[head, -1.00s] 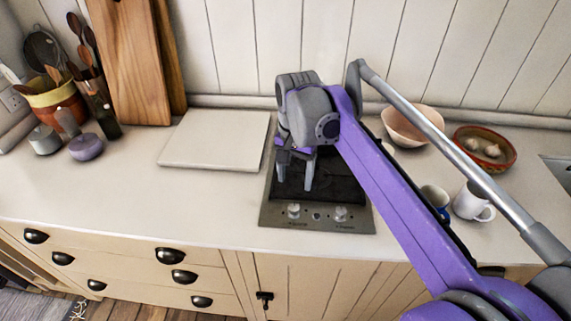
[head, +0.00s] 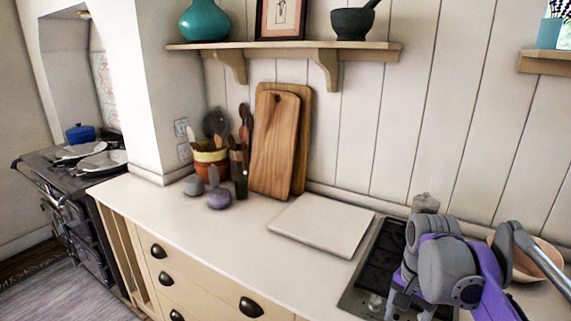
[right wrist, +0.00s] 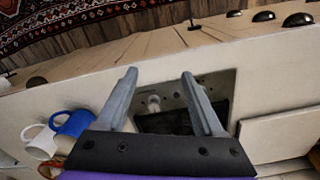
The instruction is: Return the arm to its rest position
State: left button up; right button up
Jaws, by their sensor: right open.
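My right arm, purple and grey, comes in from the lower right in the head view. Its gripper (head: 408,308) is over the dark cooktop (head: 378,262), pointing down, and part of it is near the bottom edge of the picture. In the right wrist view the two grey fingers of the gripper (right wrist: 159,76) are spread apart with nothing between them. The cooktop's steel front strip and a knob (right wrist: 153,103) show beyond the fingers. My left gripper is in neither view.
A white board (head: 322,224) lies left of the cooktop. Wooden cutting boards (head: 273,145) and a utensil pot (head: 211,160) stand farther left. A peach bowl (head: 530,262) is behind the arm. In the wrist view, blue (right wrist: 73,124) and white (right wrist: 40,142) mugs stand near the gripper.

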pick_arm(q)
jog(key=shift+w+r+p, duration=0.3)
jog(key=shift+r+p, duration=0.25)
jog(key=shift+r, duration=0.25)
pick_arm(e)
jog(key=s+a+f+n+t, duration=0.2)
jog(key=s+a+f+n, duration=0.1)
jog(key=s+f+n, duration=0.2)
jog(key=s+a+f+n+t, duration=0.3)
jog(key=s+f+n, duration=0.2)
jog(key=s+f, duration=0.4)
jog(key=shift+s+a, duration=0.35)
jog(key=shift+s, duration=0.45)
